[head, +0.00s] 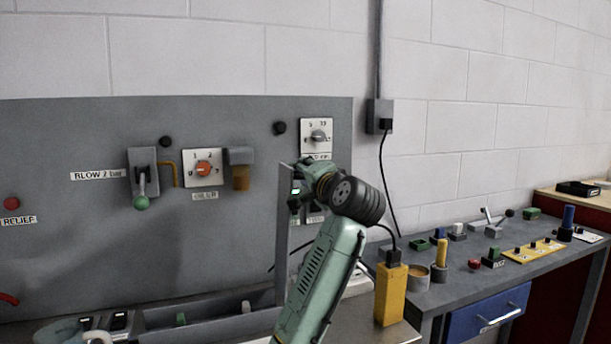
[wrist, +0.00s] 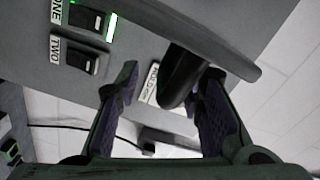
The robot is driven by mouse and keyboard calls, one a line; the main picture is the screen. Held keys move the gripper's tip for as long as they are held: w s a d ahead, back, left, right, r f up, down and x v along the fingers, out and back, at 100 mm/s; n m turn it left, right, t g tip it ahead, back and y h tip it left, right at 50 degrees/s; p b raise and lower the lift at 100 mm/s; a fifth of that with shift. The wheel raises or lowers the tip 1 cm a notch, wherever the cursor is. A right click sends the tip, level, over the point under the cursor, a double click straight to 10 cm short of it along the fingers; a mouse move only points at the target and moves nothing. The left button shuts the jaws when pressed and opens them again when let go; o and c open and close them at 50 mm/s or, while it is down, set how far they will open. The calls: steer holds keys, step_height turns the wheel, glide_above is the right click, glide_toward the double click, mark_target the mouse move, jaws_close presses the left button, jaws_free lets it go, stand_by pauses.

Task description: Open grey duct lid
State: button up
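The grey duct (head: 205,318) is a long trough at the foot of the grey panel, with small items showing inside. A grey plate that looks like its lid (head: 282,235) stands upright at the duct's right end, seen nearly edge-on. In the wrist view the lid (wrist: 215,45) crosses the upper middle as a grey slab, with a dark handle (wrist: 183,72) sticking out. My gripper (head: 300,193) is near the lid's upper end, partly hidden by my wrist. In the wrist view my gripper (wrist: 170,82) is open, its fingers either side of the handle with visible gaps.
The panel (head: 95,150) carries a green-knobbed lever (head: 141,190), an orange-red dial (head: 203,169) and a grey-knobbed dial (head: 318,136). Switches marked ONE (wrist: 85,18) and TWO (wrist: 80,62) are near my fingers. A yellow box (head: 390,295) stands right of my arm, before a cluttered bench (head: 450,293).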

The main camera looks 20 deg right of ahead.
steer(key=s, duration=1.1)
steer(key=shift+s, duration=0.4)
steer(key=shift+d, duration=0.1)
